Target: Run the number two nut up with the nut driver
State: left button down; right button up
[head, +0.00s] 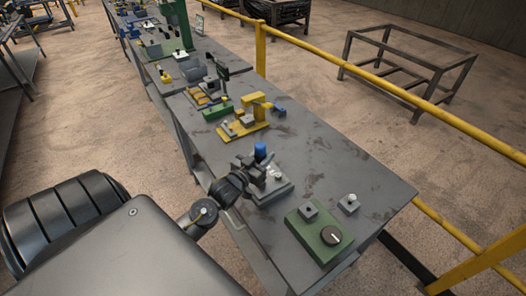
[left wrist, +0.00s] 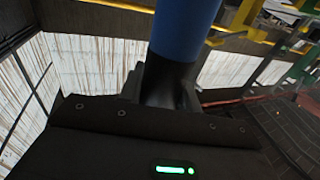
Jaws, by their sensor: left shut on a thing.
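The nut driver has a blue handle (head: 260,151) that stands upright above a grey fixture plate (head: 268,198) on the table. My left gripper (head: 256,171) is shut on the nut driver, just over the plate. In the left wrist view the blue handle (left wrist: 187,25) rises from a black collar (left wrist: 170,82) close in front of the jaws. Small light parts (head: 277,175) show on the fixture beside the gripper. The gripper hides much of the fixture and the driver's tip, so I cannot tell which nut is which or whether the tip touches one. My right gripper is not in view.
A yellow fixture (head: 245,129) stands farther back. A yellow rail (head: 400,92) runs past the table's right side. The table top (head: 325,150) right of the gripper is bare.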

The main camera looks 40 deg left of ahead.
aim_at(263, 145)
pick_arm(q)
jog(key=shift+f+b, duration=0.45)
jog(key=shift+f, duration=0.5)
dwell(1.1)
jog(key=shift+d+f, duration=0.1)
jog(key=shift+f, duration=0.1)
dwell(0.9)
notch_tip(263, 145, up, 3)
jog(key=p, duration=0.2)
jog(key=shift+p, duration=0.35)
jog(key=shift+r+p, duration=0.45)
jog(key=shift+r, duration=1.8)
jog(key=shift+f, duration=0.1)
